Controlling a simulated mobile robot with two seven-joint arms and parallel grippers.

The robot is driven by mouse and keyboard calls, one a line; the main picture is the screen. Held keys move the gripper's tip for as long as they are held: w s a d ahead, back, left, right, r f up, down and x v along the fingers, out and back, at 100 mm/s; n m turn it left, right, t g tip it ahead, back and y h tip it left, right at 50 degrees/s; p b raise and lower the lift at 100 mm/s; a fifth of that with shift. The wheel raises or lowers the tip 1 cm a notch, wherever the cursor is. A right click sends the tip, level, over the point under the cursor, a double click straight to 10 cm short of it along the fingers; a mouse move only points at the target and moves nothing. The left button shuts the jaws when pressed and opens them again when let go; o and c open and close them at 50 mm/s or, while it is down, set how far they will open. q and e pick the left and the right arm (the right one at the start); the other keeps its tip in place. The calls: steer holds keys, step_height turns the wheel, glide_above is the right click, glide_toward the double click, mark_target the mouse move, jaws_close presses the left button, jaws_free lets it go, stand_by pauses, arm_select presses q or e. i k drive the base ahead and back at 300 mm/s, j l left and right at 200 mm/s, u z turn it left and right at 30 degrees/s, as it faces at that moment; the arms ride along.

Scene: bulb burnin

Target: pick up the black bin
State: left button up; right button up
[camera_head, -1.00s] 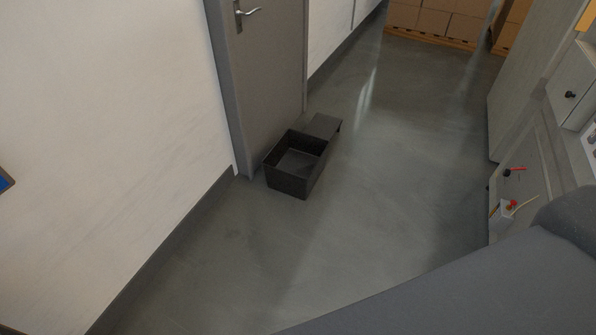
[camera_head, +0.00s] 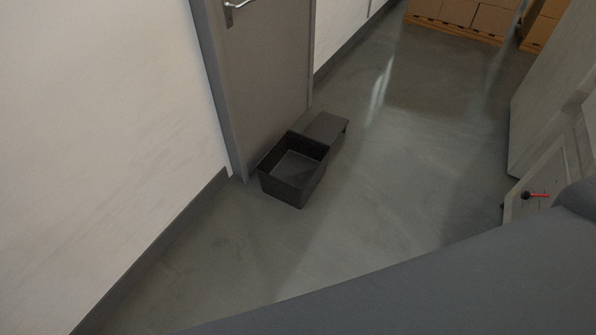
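The black bin (camera_head: 292,187) stands upright on the grey floor, close to the grey door on the left. It is open at the top and looks empty. A flat dark step or platform (camera_head: 327,127) is right behind it; I cannot tell whether the two touch. Neither of my grippers shows in the head view. A large dark grey arm link of mine crosses the lower right.
The grey door (camera_head: 261,70) and white wall (camera_head: 110,130) bound the left side. Cardboard boxes on a pallet (camera_head: 459,13) stand at the far back. A cabinet (camera_head: 546,160) with a red-handled item (camera_head: 537,195) is at right. The middle floor is clear.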

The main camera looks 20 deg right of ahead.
mark_target(292, 170)
steer(key=i+l, duration=0.25)
steer(key=l, duration=0.25)
steer(key=i+l+u, duration=0.1)
steer(key=i+l, duration=0.2)
steer(key=l, duration=0.2)
steer(key=i+l, duration=0.25)
steer(key=l, duration=0.3)
steer(key=i+l+u, duration=0.1)
steer(key=i+l, duration=0.15)
steer(key=l, duration=0.25)
steer(key=i+l, duration=0.2)
steer(key=l, duration=0.35)
steer(key=i+l+u, duration=0.1)
steer(key=i+l, duration=0.15)
steer(key=l, duration=0.3)
steer(key=i+l, duration=0.2)
steer(key=l, duration=0.4)
steer(key=i+l+u, duration=0.1)
steer(key=l, duration=0.45)
steer(key=i, duration=0.1)
